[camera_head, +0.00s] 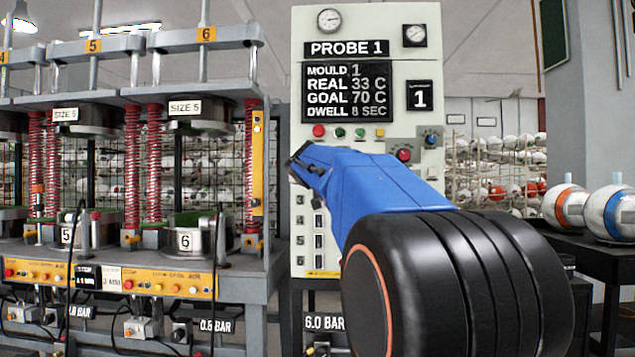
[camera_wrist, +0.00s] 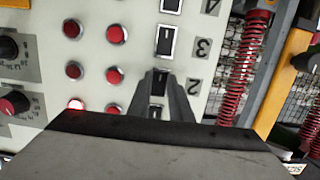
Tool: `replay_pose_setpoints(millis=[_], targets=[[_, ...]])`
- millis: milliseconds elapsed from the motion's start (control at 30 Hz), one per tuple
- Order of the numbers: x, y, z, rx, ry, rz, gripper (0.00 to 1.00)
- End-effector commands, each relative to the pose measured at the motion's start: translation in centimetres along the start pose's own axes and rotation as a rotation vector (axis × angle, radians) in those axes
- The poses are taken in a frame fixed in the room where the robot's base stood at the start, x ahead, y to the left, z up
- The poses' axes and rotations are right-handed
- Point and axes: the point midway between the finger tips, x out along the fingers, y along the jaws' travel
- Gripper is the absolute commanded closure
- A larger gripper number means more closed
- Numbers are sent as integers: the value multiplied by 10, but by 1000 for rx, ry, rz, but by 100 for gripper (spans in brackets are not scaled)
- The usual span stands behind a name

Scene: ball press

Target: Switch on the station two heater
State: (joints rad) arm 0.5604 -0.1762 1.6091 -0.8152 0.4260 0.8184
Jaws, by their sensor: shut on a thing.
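In the wrist view the station two heater switch (camera_wrist: 159,80), a dark rocker beside the label 2, sits between my fingertips. My gripper (camera_wrist: 162,88) is closed around it at the panel face, and the fingers hide its lower part. Station two's two round red lamps (camera_wrist: 114,75) look unlit. In the head view my gripper (camera_head: 299,160) is at the heater panel (camera_head: 380,265), and my blue and black wrist hides the upper switches.
The switches for stations three (camera_wrist: 166,42) and four (camera_wrist: 171,6) adjoin closely. One lamp (camera_wrist: 76,104) in the row below station two's glows brightly. The display (camera_head: 347,92) reads mould 1, real 33 C, goal 70 C. Presses (camera_head: 140,100) stand left; balls on a dark table (camera_head: 590,245) right.

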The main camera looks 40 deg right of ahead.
Motion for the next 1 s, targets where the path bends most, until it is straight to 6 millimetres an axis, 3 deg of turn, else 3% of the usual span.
replay_pose_setpoints(millis=[467,500,567,1000], targets=[[0,0,1,-2,23,-4,100],[0,0,1,-2,23,-4,74],[0,0,1,-2,23,-4,62],[-10,-1,1,-1,24,-6,62]])
